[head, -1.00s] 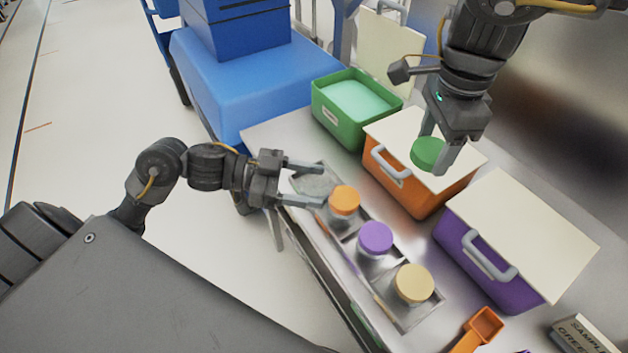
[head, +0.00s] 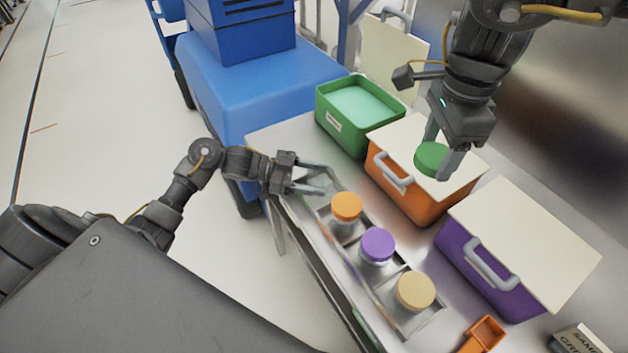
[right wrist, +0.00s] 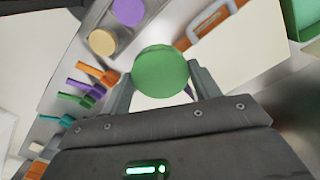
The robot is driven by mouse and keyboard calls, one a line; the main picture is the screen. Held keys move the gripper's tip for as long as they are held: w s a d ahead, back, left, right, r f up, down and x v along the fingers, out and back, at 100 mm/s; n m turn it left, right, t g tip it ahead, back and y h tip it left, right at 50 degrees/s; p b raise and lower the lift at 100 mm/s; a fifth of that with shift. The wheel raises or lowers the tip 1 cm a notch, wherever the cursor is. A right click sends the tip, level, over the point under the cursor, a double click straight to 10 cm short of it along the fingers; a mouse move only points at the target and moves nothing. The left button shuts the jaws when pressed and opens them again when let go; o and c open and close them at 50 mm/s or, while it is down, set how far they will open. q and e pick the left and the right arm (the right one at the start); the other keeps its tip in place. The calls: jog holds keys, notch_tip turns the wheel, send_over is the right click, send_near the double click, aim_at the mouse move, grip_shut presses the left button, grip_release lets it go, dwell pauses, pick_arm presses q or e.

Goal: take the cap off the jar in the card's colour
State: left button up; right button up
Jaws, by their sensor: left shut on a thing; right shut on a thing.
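The sample card (head: 580,338) at the lower right is cut off by the frame; its lettering begins "SAMP" and "GR". My right gripper (head: 441,162) is shut on a green cap (head: 430,157) above the orange bin. The green cap also shows between the fingers in the right wrist view (right wrist: 160,72); I see no jar body under it. My left gripper (head: 325,180) is shut at the far end of the metal tray (head: 408,322), apparently on a clear jar that is hard to make out. Jars with an orange cap (head: 347,206), a purple cap (head: 378,244) and a beige cap (head: 416,291) stand in the tray.
A green open bin (head: 335,122), an orange bin (head: 400,188) and a purple bin (head: 475,262) with pale lids stand behind the tray. An orange scoop (head: 485,335) lies near the front. A blue cart (head: 255,80) stands beyond the bench.

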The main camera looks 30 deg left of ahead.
pick_arm(q)
jog(key=shift+f, duration=0.75)
pick_arm(e)
jog(key=shift+r, duration=0.25)
pick_arm(q)
jog(key=shift+f, duration=0.2)
pick_arm(e)
jog(key=shift+f, duration=0.15)
pick_arm(q)
jog(key=o, duration=1.5)
jog(key=shift+r, duration=0.25)
pick_arm(e)
notch_tip(320, 180, down, 2)
jog(key=shift+f+b, duration=0.1)
jog(key=shift+b, duration=1.1)
pick_arm(q)
jog(key=shift+v, duration=6.05)
pick_arm(e)
jog(key=shift+f, duration=0.1)
